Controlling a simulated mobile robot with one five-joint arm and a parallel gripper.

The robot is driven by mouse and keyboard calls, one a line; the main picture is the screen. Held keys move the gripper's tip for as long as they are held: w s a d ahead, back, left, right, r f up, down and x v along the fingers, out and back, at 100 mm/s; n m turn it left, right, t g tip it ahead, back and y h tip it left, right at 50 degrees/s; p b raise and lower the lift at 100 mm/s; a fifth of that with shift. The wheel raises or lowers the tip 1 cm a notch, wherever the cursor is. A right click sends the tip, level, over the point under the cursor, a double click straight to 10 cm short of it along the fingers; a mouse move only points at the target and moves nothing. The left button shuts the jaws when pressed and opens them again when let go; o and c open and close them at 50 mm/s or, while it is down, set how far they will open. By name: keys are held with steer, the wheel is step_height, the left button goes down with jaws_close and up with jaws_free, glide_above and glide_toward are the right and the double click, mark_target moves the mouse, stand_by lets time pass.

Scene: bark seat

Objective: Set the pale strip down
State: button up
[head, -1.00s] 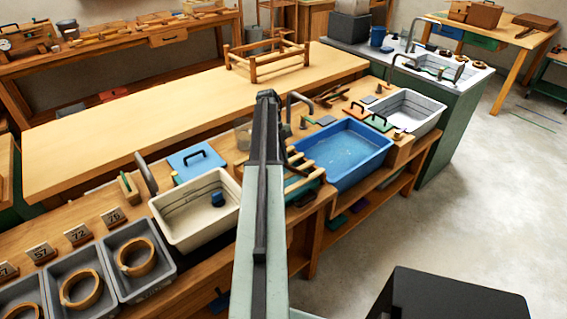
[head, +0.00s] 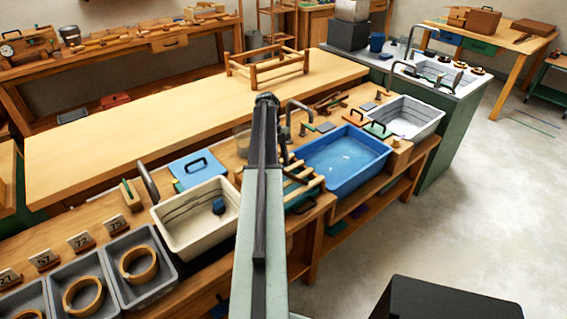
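My arm (head: 262,205) rises from the bottom of the head view to a dark joint, over the long work bench. My gripper does not show; the arm hides whatever is beyond that joint, apart from a small dark part at its right side. I cannot make out a strip being held. Several pale wooden bars (head: 303,187) lie across a dark green tray just right of the arm. I cannot tell whether one of them is the pale strip.
A cream basin (head: 172,240) with a dark blue block stands left of the arm. A blue basin (head: 383,163) with water and a white basin (head: 433,120) stand right. Grey bins (head: 160,290) hold coiled strips. The pale tabletop (head: 130,140) behind is mostly bare.

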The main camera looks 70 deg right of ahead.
steer(key=p+v, duration=0.7)
steer(key=v, duration=0.3)
steer(key=shift+p, duration=0.4)
